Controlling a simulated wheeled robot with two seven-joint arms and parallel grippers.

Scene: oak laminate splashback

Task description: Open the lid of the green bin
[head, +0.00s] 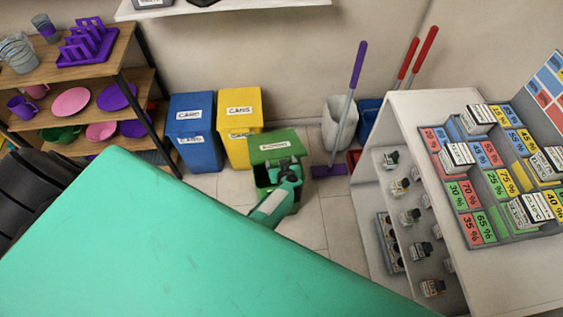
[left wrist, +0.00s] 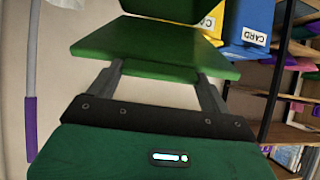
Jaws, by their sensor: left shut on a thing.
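The green bin (head: 262,178) stands on the tiled floor, to the right of a yellow bin. Its green lid (head: 260,142) carries a white label. My left gripper (head: 287,170) is at the front of the bin, just below the label, and covers part of the front. In the left wrist view the fingers (left wrist: 163,85) meet a flat green panel (left wrist: 150,48), which looks like the lid; the gripper is shut on it. How far the lid is raised is hard to tell. My right gripper is not in view.
The yellow bin (head: 239,125) and a blue bin (head: 193,130) stand close at the left. A purple broom (head: 352,90) and a pale bucket (head: 337,120) are at the right. A white shelf unit (head: 385,235) stands further right. Some floor (head: 315,220) right of the bin is clear.

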